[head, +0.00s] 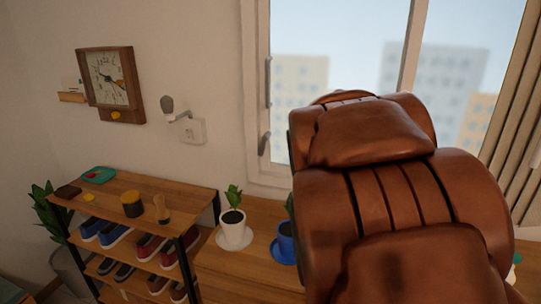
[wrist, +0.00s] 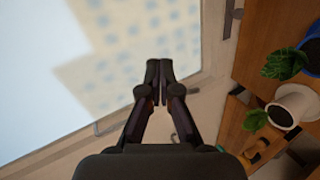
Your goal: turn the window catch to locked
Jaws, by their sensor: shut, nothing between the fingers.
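The window has a white frame (head: 256,100). In the head view a small grey lever (head: 264,143), which looks like the catch, sits low on its left side, tilted. A longer grey upright handle (head: 268,82) is above it. In the wrist view my gripper (wrist: 159,68) is shut and empty, its fingertips in front of the glass. A grey bar (wrist: 112,123) on the frame shows left of the fingers, and another grey fitting (wrist: 228,18) is at the upper right. I cannot tell which of these is the catch. My gripper does not show in the head view.
A brown leather chair (head: 395,210) blocks much of the head view. A white potted plant (head: 234,232) and a blue pot (head: 286,243) stand on a wooden surface below the window. A shoe rack (head: 150,188) is at the left.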

